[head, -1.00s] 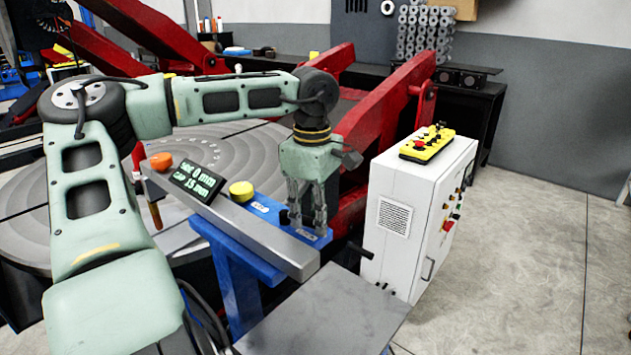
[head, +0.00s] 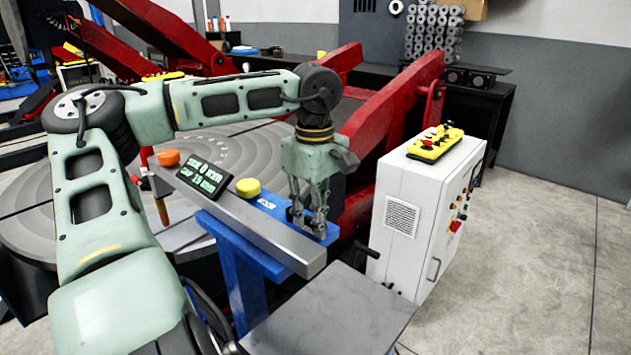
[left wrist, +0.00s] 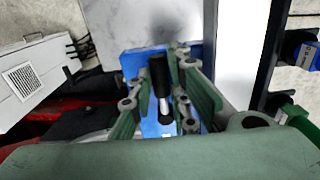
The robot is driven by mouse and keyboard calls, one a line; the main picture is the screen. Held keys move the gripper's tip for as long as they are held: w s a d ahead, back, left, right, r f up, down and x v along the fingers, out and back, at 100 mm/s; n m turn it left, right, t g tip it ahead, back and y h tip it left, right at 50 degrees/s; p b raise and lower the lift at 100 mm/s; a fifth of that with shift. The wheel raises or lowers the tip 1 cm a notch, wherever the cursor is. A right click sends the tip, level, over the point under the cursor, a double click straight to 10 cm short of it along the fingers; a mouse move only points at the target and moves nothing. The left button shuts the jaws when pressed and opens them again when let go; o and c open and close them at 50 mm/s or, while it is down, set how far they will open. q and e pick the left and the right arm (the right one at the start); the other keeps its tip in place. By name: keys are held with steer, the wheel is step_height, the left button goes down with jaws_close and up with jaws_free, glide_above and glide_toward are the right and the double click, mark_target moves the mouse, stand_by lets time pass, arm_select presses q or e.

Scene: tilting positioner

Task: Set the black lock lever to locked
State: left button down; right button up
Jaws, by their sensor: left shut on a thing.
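The black lock lever (left wrist: 158,72) has a dark grip on a bright metal shaft and stands on a blue plate. In the left wrist view it sits between the fingers of my left gripper (left wrist: 160,90). In the head view my left gripper (head: 308,225) points down at the right end of the blue plate (head: 268,205), shut on the lever, which its fingers mostly hide. The lever's lock position cannot be told. My right gripper is not in view.
A white control cabinet (head: 412,225) stands close right of the gripper. Red arms (head: 390,110) rise behind. A grey plate (head: 330,312) lies in front.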

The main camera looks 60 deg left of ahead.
arm_select(q)
steer(key=c, duration=1.7)
jaws_free()
steer(key=shift+o, duration=0.2)
step_height(320, 180, up, 12)
